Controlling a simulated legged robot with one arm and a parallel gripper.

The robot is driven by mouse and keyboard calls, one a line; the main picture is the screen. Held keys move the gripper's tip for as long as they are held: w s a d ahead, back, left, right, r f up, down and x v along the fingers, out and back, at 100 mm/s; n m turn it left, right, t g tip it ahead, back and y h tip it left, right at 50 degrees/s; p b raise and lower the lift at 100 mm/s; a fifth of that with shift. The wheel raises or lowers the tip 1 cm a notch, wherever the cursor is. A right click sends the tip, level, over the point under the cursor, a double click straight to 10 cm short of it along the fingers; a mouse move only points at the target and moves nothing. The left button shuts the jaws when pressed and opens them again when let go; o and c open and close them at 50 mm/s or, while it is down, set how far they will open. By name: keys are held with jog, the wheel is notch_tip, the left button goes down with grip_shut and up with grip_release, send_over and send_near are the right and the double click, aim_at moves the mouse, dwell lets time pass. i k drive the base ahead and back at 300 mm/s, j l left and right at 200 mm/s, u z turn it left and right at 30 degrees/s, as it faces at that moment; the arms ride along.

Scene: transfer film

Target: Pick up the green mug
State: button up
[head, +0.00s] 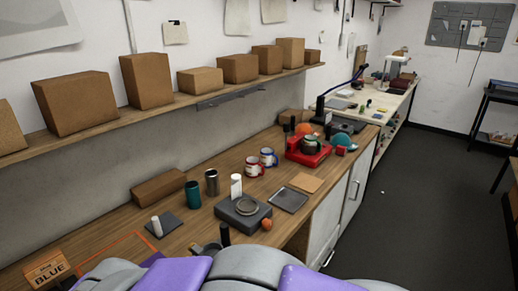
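A teal-green cup (193,195) stands upright on the wooden workbench (104,238), left of a metallic grey-brown tumbler (212,182). No handle shows on it from here. A small dark greenish mug or pot (309,144) sits on a red device (307,157) farther along the bench. Its exact colour and shape are hard to tell. Two white mugs stand between them, one with red trim (252,167) and one with blue trim (267,157). I cannot make out my gripper; grey and purple parts of my own body fill the bottom edge.
A dark grey scale-like block (229,219) with a round plate, a white cylinder (236,185) and an orange ball (266,224) stand near the bench front. A dark tray (289,200) lies beside them. A shelf of cardboard boxes (148,80) hangs above. Floor (417,205) at right is clear.

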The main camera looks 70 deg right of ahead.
aim_at(313, 145)
jog(key=k+z, duration=0.3)
jog(key=k+l+z, duration=0.1)
jog(key=k+z, duration=0.15)
jog(key=z, duration=0.5)
jog(key=l+z, duration=0.1)
jog(key=z, duration=0.35)
jog(key=i+z, duration=0.1)
jog(key=z, duration=0.85)
jog(key=i+z, duration=0.15)
jog(key=i, duration=0.4)
jog(key=i+j+z, duration=0.15)
jog(key=i, duration=0.35)
